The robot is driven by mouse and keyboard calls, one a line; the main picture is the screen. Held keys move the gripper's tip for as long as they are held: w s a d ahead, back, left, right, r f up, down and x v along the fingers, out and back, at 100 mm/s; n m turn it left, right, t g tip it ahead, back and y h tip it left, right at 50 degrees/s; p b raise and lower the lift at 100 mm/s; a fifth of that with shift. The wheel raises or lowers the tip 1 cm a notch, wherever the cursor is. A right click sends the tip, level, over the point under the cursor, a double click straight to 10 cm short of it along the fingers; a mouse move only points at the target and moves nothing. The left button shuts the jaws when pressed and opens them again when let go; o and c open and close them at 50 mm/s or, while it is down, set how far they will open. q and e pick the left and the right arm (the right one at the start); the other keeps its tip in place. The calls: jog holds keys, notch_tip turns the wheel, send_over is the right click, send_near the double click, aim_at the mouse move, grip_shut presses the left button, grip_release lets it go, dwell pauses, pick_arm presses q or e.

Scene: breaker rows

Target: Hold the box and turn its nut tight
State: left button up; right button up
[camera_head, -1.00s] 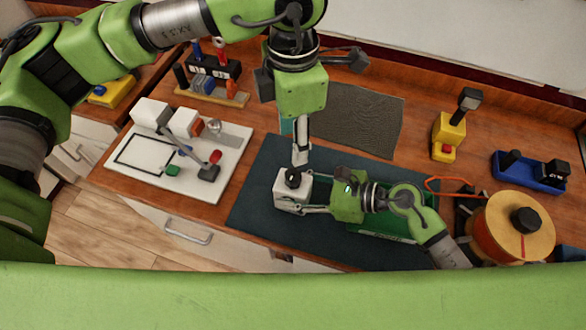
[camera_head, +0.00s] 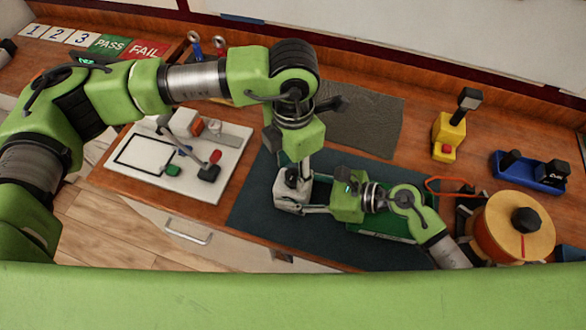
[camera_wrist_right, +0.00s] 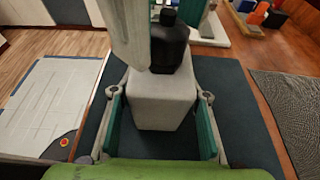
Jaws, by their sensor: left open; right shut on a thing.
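The white box (camera_head: 292,200) stands on the dark mat in the head view, with the black nut (camera_head: 292,180) on its top. My right gripper (camera_head: 302,199) is shut on the box from the right; the right wrist view shows its two fingers along the sides of the box (camera_wrist_right: 163,105). My left gripper (camera_head: 299,170) points down at the nut from above and is open. In the right wrist view, its pale fingers stand on either side of the black nut (camera_wrist_right: 170,48), one hiding part of it. I cannot tell whether they touch it.
A green tray (camera_head: 385,228) lies under my right arm. A white board with a lever fixture (camera_head: 140,185) is at left. A large spool (camera_head: 512,228), a yellow device (camera_head: 448,135) and a blue holder (camera_head: 530,172) stand at right. A grey mat (camera_head: 362,118) lies behind.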

pick_arm(q)
jog(key=shift+f, duration=0.55)
jog(key=c, duration=1.1)
